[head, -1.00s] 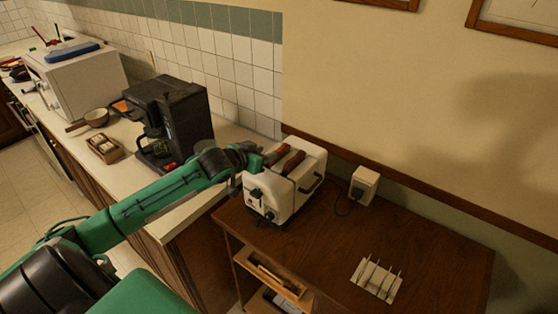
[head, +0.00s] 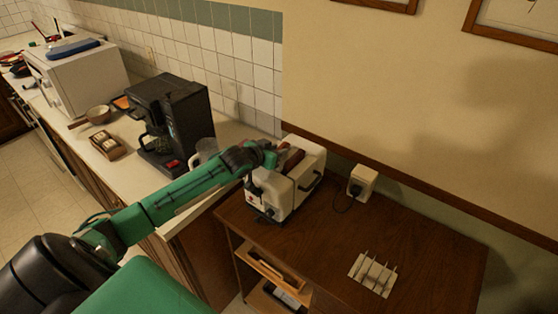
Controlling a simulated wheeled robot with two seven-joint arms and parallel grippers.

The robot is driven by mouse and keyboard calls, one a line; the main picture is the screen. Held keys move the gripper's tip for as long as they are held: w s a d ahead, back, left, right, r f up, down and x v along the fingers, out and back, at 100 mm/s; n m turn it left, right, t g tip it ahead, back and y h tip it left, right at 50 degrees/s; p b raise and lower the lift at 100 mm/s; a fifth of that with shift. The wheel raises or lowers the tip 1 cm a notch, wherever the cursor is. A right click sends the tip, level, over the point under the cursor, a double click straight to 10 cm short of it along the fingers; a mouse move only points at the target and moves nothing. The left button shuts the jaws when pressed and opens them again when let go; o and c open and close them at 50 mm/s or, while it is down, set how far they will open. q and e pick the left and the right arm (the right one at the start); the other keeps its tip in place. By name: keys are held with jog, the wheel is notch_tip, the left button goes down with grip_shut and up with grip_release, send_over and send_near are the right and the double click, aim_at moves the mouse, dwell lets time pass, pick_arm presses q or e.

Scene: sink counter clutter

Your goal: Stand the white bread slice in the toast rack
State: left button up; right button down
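The toast rack (head: 373,274) is a small pale rack with thin upright dividers, standing on the brown wooden table, and it looks empty. The white toaster (head: 299,194) stands at the table's back left. A brown toasted slice (head: 293,158) sticks up from its top. I cannot make out a white bread slice; the gripper hides part of the toaster's top. My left gripper (head: 276,157) is at the toaster's upper left edge, beside the slice. Its fingers are too small and dark to tell open from shut. My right gripper is not in view.
A wall socket (head: 362,182) with a cord is behind the table. The tabletop (head: 430,255) around the rack is clear.

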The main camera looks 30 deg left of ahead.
pick_arm(q)
grip_shut()
notch_tip(320, 180, up, 20)
jog(key=b, duration=0.5)
